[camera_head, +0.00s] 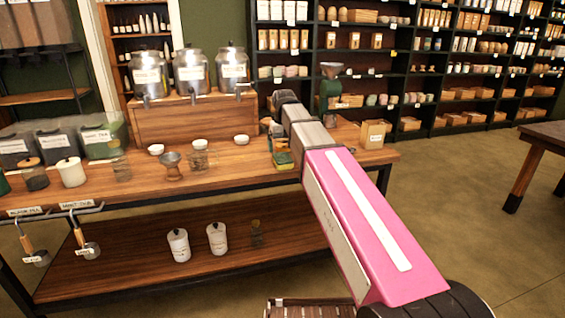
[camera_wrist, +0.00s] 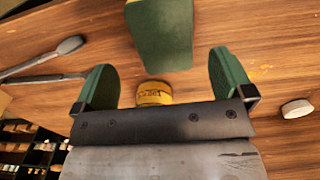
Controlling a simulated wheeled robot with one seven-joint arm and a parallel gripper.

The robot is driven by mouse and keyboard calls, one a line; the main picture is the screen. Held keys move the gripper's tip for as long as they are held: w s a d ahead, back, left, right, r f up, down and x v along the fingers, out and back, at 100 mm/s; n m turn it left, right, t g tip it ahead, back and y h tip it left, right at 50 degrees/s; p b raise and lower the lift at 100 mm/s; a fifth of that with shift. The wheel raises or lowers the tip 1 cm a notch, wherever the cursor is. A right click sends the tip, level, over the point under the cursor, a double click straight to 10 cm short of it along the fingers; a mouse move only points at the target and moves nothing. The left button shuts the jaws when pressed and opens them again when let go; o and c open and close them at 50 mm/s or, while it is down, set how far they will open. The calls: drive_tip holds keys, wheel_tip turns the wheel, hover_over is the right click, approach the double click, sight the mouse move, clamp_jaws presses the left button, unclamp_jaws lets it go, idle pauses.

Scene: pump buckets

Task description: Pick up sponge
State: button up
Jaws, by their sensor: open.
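The sponge (camera_wrist: 160,38) is a green block with a pale yellow edge, at the top middle of the wrist view. My gripper (camera_wrist: 162,60) is open, its two green fingers apart on either side of the sponge's near end. A gap shows on both sides, and I see no contact. In the head view my gripper (camera_head: 280,150) is low over the wooden table (camera_head: 225,170). The sponge (camera_head: 285,167) shows there as a small green and yellow patch, partly hidden by my arm. I cannot tell its exact height against the fingers.
A round yellow labelled tin (camera_wrist: 153,93) shows between the finger bases. Metal tongs (camera_wrist: 45,60) lie to the left, and a small white lid or cup (camera_wrist: 298,108) to the right. In the head view a green grinder (camera_head: 329,88) stands right of my gripper.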

sight(283, 157)
drive_tip(key=shift+s+a+f, duration=0.1)
drive_tip(key=shift+f, duration=1.35)
drive_tip(key=shift+a+f, duration=0.1)
drive_tip(key=shift+f, duration=1.3)
drive_tip(key=c, duration=1.1)
drive_tip(key=shift+o, duration=0.2)
drive_tip(key=shift+r, duration=0.1)
drive_tip(key=shift+r, duration=0.45)
drive_tip(key=r, duration=0.3)
drive_tip(key=shift+s+a+r, duration=0.2)
drive_tip(key=shift+r, duration=0.1)
drive_tip(key=s+a+r, duration=0.6)
drive_tip(key=s+a, duration=0.1)
drive_tip(key=a, duration=0.1)
drive_tip(key=shift+s+r, duration=0.2)
drive_tip(key=shift+s, duration=0.2)
